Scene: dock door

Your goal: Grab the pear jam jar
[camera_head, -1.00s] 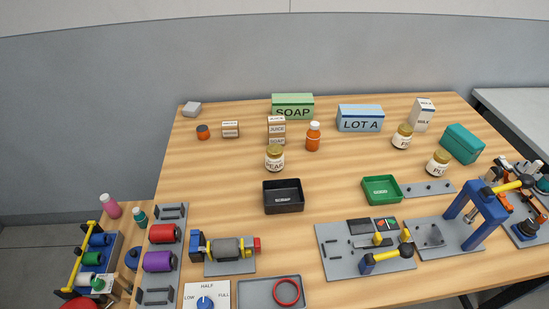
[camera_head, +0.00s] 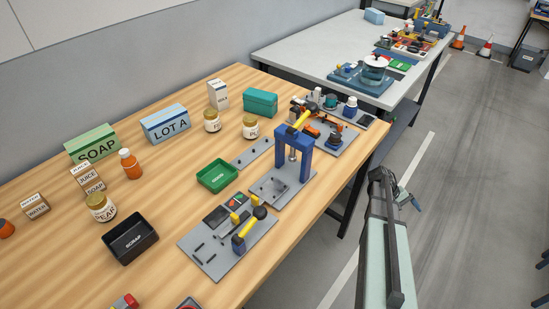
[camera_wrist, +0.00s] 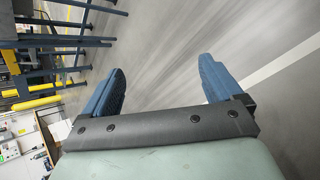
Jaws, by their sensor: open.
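The pear jam jar (camera_head: 101,207) stands upright on the wooden table in the head view, with a gold lid and a white label reading "PEAR". It stands in front of the soap and juice cartons and behind the black scrap tray. My gripper (camera_head: 408,199) is at the right of the head view, over the floor beyond the table's right edge, far from the jar. In the wrist view my gripper (camera_wrist: 160,85) has its two blue fingers wide apart with only floor between them. The jar is not in the wrist view.
The black scrap tray (camera_head: 130,238), green tray (camera_head: 217,175), orange bottle (camera_head: 130,164) and juice carton (camera_head: 88,177) are near the jar. Two similar gold-lidded jars (camera_head: 212,120) (camera_head: 250,127) stand farther right. A blue press (camera_head: 293,153) rises near the table's right edge.

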